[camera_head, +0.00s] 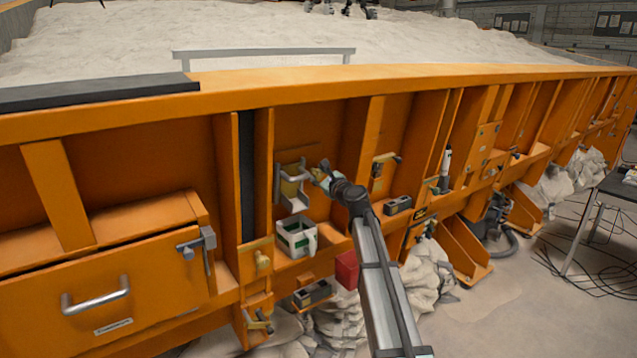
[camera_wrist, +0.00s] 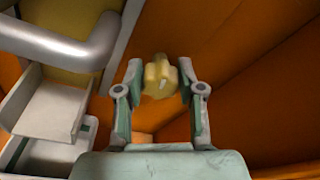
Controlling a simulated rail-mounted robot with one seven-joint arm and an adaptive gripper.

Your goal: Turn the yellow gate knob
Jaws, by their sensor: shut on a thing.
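The yellow gate knob (camera_wrist: 160,76) shows in the wrist view between the two fingers of my gripper (camera_wrist: 160,88). It is a rounded yellow piece with a raised ridge and a short pale mark on it. My fingers stand on both sides of it, shut on it. In the head view my gripper (camera_head: 320,175) is at the orange wall, just right of a grey-framed gate (camera_head: 292,186). My gripper hides most of the knob there. The gate's grey bar (camera_wrist: 70,45) and pale chute (camera_wrist: 50,108) lie left of my fingers in the wrist view.
A drawer with a metal handle (camera_head: 96,296) is at the lower left. Orange ribs, a small grey box (camera_head: 398,206) and a white-and-black tool (camera_head: 445,168) are to the right. Sand fills the bed above.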

